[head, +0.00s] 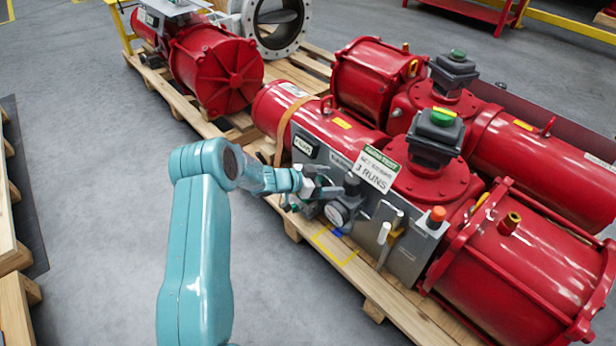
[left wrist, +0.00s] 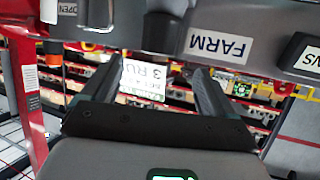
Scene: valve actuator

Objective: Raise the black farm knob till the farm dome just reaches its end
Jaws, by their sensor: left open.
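My left gripper (head: 308,194) is open at the front of the grey control panel (head: 405,262), close to its dark knobs and fittings. In the left wrist view my open fingers (left wrist: 158,82) point toward the panel, with a white FARM label (left wrist: 221,44) just beyond and right of them. The black farm knob cannot be told apart surely from the other dark fittings. Two indicator domes, one green (head: 458,54) and one green and yellow (head: 443,117), top the grey boxes on the red actuators. I cannot read which is the farm dome. My right gripper is not in view.
A white "3 RUNS" sign (head: 376,168) stands above the panel. Red actuators (head: 520,255) rest on wooden pallets (head: 350,268). Open floor lies in front.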

